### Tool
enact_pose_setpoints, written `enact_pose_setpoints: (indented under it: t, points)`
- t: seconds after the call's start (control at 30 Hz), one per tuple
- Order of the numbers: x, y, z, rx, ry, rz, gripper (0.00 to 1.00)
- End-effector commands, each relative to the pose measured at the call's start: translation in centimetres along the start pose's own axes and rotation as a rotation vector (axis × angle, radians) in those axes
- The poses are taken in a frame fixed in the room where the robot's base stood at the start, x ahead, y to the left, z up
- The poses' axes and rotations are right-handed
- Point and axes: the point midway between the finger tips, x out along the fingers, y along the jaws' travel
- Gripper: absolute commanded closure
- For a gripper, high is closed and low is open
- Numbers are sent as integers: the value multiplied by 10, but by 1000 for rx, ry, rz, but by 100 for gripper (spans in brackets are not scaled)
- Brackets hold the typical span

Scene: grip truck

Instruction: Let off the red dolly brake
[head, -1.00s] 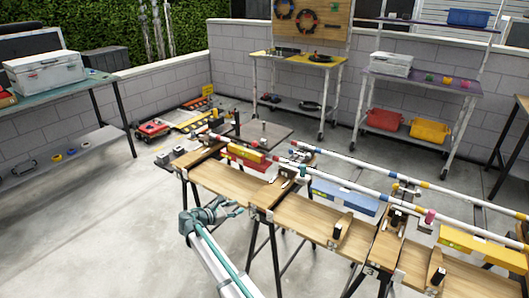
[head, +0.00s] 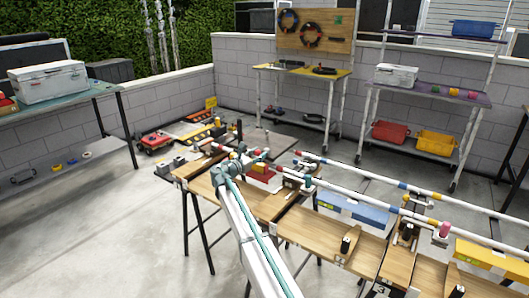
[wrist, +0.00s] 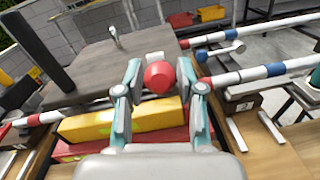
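A round red knob (wrist: 160,77) shows in the wrist view, with a small white part behind it. I take it for the red brake; its mounting is mostly hidden. My gripper (wrist: 160,72) is open, with one finger on each side of the knob and no clear contact. In the head view my gripper (head: 240,166) is over the far left end of the wooden benches. A yellow block (wrist: 95,124) and a red block (wrist: 80,148) lie below the fingers. A grey platform (wrist: 85,65) with a small upright lever lies beyond.
White rails with coloured bands (head: 350,178) run to the right above the benches. A black post (wrist: 38,50) stands left of the gripper in the wrist view. Shelves (head: 425,92) stand behind. Open floor (head: 110,225) lies left.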

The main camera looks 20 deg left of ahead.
Motion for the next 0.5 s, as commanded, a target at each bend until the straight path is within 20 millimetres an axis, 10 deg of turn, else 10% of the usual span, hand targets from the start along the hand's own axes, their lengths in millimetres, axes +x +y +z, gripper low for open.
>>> enact_pose_setpoints:
  t: [0.5]
  points:
    - [42, 0, 0, 1, 1, 1, 63]
